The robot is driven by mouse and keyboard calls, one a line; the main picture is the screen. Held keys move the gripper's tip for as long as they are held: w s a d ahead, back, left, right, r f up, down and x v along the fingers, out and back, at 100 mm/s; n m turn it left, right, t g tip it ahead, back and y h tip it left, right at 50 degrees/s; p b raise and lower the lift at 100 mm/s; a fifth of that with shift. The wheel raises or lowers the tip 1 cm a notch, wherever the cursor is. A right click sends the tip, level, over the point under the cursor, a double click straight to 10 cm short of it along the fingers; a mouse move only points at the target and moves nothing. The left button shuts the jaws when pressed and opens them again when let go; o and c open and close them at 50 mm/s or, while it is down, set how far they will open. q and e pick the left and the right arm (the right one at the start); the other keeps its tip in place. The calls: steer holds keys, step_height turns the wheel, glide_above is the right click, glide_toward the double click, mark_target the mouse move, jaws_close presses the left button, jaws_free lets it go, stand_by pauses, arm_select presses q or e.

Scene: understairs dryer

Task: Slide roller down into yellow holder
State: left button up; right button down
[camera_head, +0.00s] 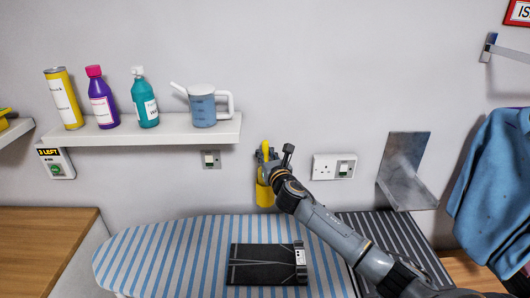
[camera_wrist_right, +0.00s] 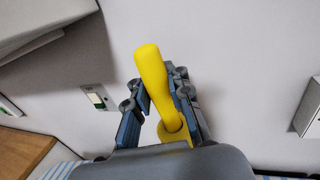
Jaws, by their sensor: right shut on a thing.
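The roller's yellow handle (camera_wrist_right: 152,72) stands between the fingers of my right gripper (camera_wrist_right: 158,95) in the right wrist view, slightly tilted in that picture. The gripper is shut on it. In the head view the handle's top (camera_head: 265,147) shows just above my right gripper (camera_head: 271,167). The yellow holder (camera_head: 264,194) is against the wall directly below the gripper. In the wrist view the handle's lower end meets a yellow ring-like part (camera_wrist_right: 175,137). My gripper hides the roller's lower part, so I cannot tell how deep it sits. My left gripper is out of view.
A white shelf (camera_head: 140,132) with bottles and a jug (camera_head: 202,108) is at upper left. A switch (camera_head: 210,159) and a socket (camera_head: 334,167) flank the holder. A metal bracket (camera_head: 405,170) is to the right. A striped ironing board (camera_head: 180,250) lies below.

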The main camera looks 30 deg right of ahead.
steer(key=shift+f+b, duration=1.15)
steer(key=shift+f, duration=0.45)
steer(key=c, duration=1.1)
jaws_free()
steer(key=shift+s, duration=0.1)
steer(key=v, duration=1.2)
